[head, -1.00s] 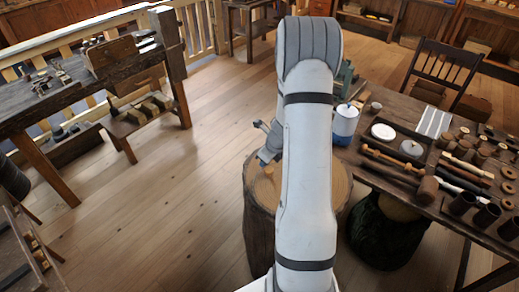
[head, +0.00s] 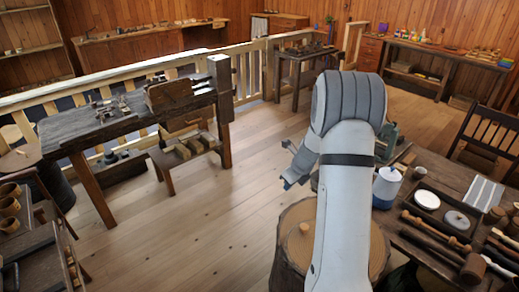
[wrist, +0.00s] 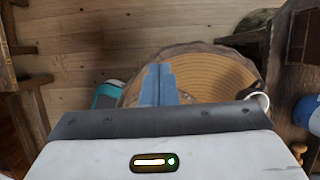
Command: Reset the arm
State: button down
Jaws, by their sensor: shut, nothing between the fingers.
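My arm rises in the middle of the head view and bends over at its grey top joint. My gripper (head: 288,184) hangs left of the arm, partly hidden behind it, above the floor near the wooden stump (head: 296,222). In the wrist view its two blue fingers (wrist: 158,84) are pressed together with nothing between them, seen against the round top of the stump (wrist: 215,70).
A dark workbench (head: 425,250) with a blue-white canister (head: 386,186), plates and wooden tools stands close to the right. Another bench (head: 130,124) and a low stool (head: 188,150) stand left. The plank floor (head: 190,220) between is clear.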

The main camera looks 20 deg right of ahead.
jog(key=s+a+r+n+b, duration=0.4)
jog(key=s+a+r+n, duration=0.75)
jog(key=n, duration=0.35)
jog(key=s+a+n+h+b, duration=0.1)
jog(key=s+a+n+b, duration=0.1)
jog(key=s+n, duration=0.6)
jog(key=s+a+r+n+h+b, duration=0.1)
jog(key=s+a+n, duration=0.2)
jog(key=s+n, duration=0.5)
jog(key=shift+s+a+b, duration=0.15)
jog(key=shift+s+b, duration=0.2)
jog(key=shift+s, duration=0.9)
